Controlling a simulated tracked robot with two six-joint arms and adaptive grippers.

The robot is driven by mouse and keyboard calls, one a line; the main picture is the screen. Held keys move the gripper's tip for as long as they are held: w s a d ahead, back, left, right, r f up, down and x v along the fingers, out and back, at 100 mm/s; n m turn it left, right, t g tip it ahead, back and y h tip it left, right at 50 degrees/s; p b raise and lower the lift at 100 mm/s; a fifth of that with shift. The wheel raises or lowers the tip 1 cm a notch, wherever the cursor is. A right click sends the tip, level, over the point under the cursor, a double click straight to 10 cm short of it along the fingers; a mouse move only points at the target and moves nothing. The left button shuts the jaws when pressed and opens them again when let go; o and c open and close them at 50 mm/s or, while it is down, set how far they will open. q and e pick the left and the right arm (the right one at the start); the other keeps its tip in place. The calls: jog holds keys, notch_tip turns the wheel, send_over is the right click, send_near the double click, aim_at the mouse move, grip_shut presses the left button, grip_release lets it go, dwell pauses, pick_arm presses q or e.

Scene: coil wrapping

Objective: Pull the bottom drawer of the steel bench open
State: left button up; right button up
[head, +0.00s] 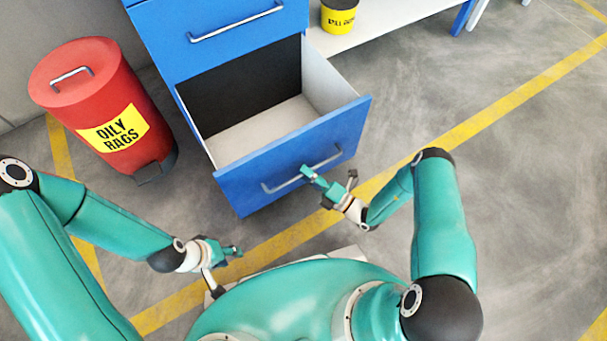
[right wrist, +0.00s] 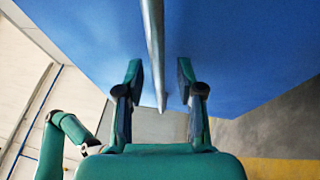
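The bottom drawer (head: 290,160) of the blue steel bench (head: 165,40) stands pulled out, its light grey inside empty. Its metal bar handle (head: 275,188) runs across the blue front. My right gripper (head: 331,179) is at the right part of this handle with its fingers spread. In the right wrist view the handle bar (right wrist: 154,45) passes between the two open fingers (right wrist: 159,72), with gaps on both sides. My left gripper (head: 224,268) is low on the left, away from the drawer, with its fingers apart and nothing between them.
A red oily-rags bin (head: 105,105) stands on the floor left of the drawer. The drawer above, with its own handle (head: 237,22), is shut. A yellow tin (head: 339,17) sits on a low shelf at the back. The floor to the right is clear, with yellow lines.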

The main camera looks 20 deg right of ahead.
jog(key=v, duration=0.7)
jog(key=shift+s+f, duration=0.1)
